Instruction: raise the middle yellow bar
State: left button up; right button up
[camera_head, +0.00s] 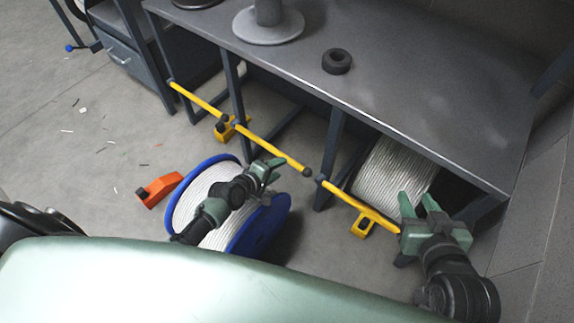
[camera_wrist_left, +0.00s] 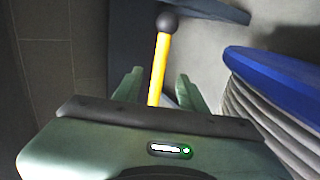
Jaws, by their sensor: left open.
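The middle yellow bar (camera_head: 270,147) runs sloping in front of the bench frame. Its left end is at a bench leg, and its right end carries a dark round knob. My left gripper (camera_head: 274,170) is open just below and in front of the bar. In the left wrist view the bar (camera_wrist_left: 158,72) appears between the two open fingers (camera_wrist_left: 158,92), with its knob beyond them; no contact shows, and its lower part is hidden by the gripper body. My right gripper (camera_head: 419,202) is open, by the lower end of the right yellow bar (camera_head: 360,206).
The left yellow bar (camera_head: 197,99) lies further along. A blue-flanged cable drum (camera_head: 200,190) stands below my left arm; another drum (camera_head: 395,173) is under the bench top (camera_head: 400,95). Floor at left is mostly clear.

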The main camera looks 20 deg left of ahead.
aim_at(290, 163)
pick_arm(q)
jog(key=b+x, duration=0.1)
jog(key=x, duration=0.2)
jog(key=shift+w+d+f+b, duration=0.1)
jog(key=shift+w+f+b, duration=0.1)
jog(key=shift+b, duration=0.1)
jog(key=b+x, duration=0.1)
jog(key=x, duration=0.1)
jog(key=shift+w+d+f, duration=0.1)
jog(key=shift+w, duration=0.15)
pick_arm(e)
jog(key=w+a+r+t+y, duration=0.1)
jog(key=r+t, duration=0.3)
jog(key=r, duration=0.2)
jog(key=w+a+r+t+y, duration=0.1)
jog(key=w+r+t, duration=0.1)
jog(key=r+t, duration=0.2)
notch_tip(290, 163, up, 4)
jog(key=shift+w+a+f+y, duration=0.25)
jog(key=shift+a+y, duration=0.15)
pick_arm(q)
grip_shut()
